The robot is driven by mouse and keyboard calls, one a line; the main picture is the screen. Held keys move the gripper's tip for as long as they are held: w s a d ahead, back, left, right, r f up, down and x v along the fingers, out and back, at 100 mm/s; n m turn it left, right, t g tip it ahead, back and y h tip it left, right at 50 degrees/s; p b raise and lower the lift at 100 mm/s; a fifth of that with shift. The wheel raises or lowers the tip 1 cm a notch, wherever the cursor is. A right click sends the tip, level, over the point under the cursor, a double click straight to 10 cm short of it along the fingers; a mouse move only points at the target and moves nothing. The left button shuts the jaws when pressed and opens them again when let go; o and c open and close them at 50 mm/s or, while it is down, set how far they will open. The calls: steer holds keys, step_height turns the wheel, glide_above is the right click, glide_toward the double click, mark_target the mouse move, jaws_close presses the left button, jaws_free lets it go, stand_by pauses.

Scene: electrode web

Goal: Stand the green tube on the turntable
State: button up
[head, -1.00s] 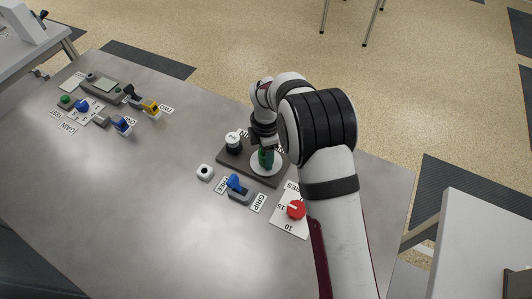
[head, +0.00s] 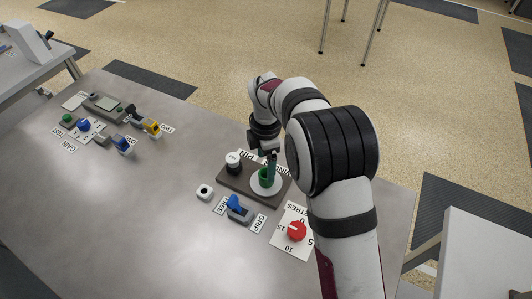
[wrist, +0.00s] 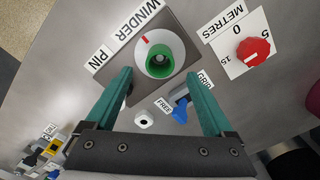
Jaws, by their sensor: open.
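The green tube (head: 266,178) stands upright on the white round turntable (head: 255,188), beside the white-topped knob on the same dark base. In the wrist view I look down into the open top of the tube (wrist: 159,61), within the disc of the turntable (wrist: 174,43), which has a red mark near its edge. My gripper (wrist: 159,77) is open, its two teal fingers spread wide with nothing between them. In the head view my gripper (head: 270,158) is just above and behind the tube, and the gap is hard to judge.
A blue lever switch (head: 238,210) labelled GRIP and FREE and a red dial (head: 297,231) marked METRES stand in front of the base. Other devices sit far left. The middle of the table is clear.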

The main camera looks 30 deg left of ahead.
step_height(320, 180, up, 6)
steer(key=s+d+r+m, duration=0.2)
steer(key=d+r+m, duration=0.2)
steer(key=d+m, duration=0.25)
steer(key=s+d+r+m, duration=0.2)
steer(key=d+r+m, duration=0.25)
steer(key=d, duration=0.35)
steer(key=s+d+f+m+y, duration=0.1)
steer(key=s+d+m, duration=0.5)
steer(key=s+m, duration=0.4)
steer(key=s+d+f+m, duration=0.1)
steer(key=s+d+m, duration=0.6)
steer(key=s+m, duration=0.2)
steer(key=m, duration=0.2)
steer(key=shift+s+m+y, duration=0.3)
steer(key=shift+s+y, duration=0.05)
steer(key=shift+y, duration=0.05)
steer(key=shift+c, duration=0.4)
